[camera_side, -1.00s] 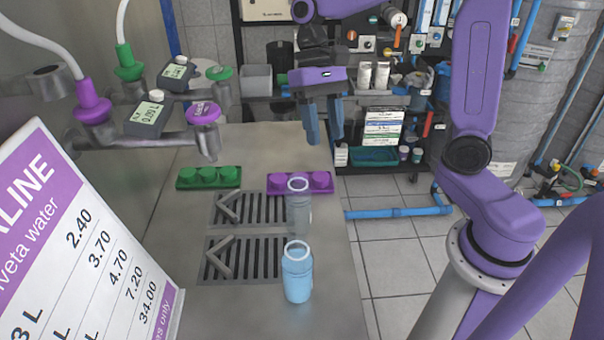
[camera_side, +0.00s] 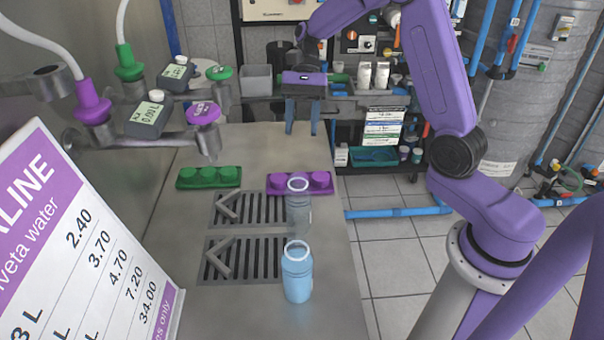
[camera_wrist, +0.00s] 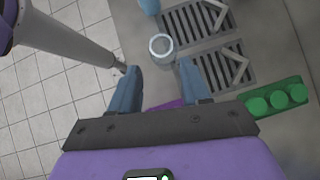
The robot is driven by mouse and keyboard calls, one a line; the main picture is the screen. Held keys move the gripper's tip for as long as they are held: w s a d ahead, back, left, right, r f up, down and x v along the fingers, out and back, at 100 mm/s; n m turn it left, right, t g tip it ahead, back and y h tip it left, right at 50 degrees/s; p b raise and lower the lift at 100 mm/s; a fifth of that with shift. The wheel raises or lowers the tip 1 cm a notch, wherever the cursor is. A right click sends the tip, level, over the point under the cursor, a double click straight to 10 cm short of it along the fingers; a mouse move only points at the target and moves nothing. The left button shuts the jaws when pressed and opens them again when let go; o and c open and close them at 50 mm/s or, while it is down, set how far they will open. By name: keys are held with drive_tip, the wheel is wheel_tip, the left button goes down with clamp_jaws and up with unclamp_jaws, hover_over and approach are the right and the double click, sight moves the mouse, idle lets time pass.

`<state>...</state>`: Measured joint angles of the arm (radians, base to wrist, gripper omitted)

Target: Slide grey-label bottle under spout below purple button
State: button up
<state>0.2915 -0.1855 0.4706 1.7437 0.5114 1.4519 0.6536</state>
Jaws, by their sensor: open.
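The grey bottle (camera_side: 299,214) stands upright at the right end of the far drain grate, near the counter's right edge. It also shows in the wrist view (camera_wrist: 162,49), just beyond the fingertips. A light-blue bottle (camera_side: 297,280) stands nearer the camera, by the near grate. The purple button (camera_side: 204,112) tops a metal spout (camera_side: 208,145) at the left, with clear space beneath it. My gripper (camera_side: 301,131) is open and empty, above the counter's far part, behind and higher than the grey bottle. The bottle labels are too small to read.
A purple block with round knobs (camera_side: 320,182) sits just behind the grey bottle, and a green one (camera_side: 208,177) lies to its left. A green-topped spout (camera_side: 220,75) is farther back. A price sign (camera_side: 75,240) fills the front left. The counter's near middle is clear.

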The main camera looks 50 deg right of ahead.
approach(297, 227)
drive_tip(key=w+d, duration=0.3)
drive_tip(key=d, duration=0.1)
drive_tip(key=shift+s+a+f, duration=0.15)
drive_tip(key=shift+a+f, duration=0.05)
drive_tip(key=shift+f, duration=1.1)
drive_tip(key=shift+s+a+f, duration=0.2)
drive_tip(key=shift+a+f, duration=0.05)
drive_tip(key=shift+f, duration=1.05)
drive_tip(key=shift+s+a+f, duration=0.15)
drive_tip(key=shift+a+f, duration=0.05)
drive_tip(key=shift+f, duration=1.05)
drive_tip(key=shift+s+a, duration=0.95)
drive_tip(key=shift+a, duration=0.4)
drive_tip(key=shift+s+a, duration=0.9)
drive_tip(key=shift+a, duration=0.45)
drive_tip(key=shift+s+a, duration=0.95)
drive_tip(key=shift+a, duration=0.4)
drive_tip(key=shift+w+d, duration=0.75)
drive_tip(key=shift+d, duration=0.3)
drive_tip(key=shift+w+d, duration=0.75)
drive_tip(key=shift+d, duration=0.3)
wheel_tip(297, 227, up, 7)
drive_tip(key=w+d, duration=0.1)
drive_tip(key=d, duration=0.1)
drive_tip(key=shift+w+d, duration=0.2)
drive_tip(key=shift+w, duration=0.15)
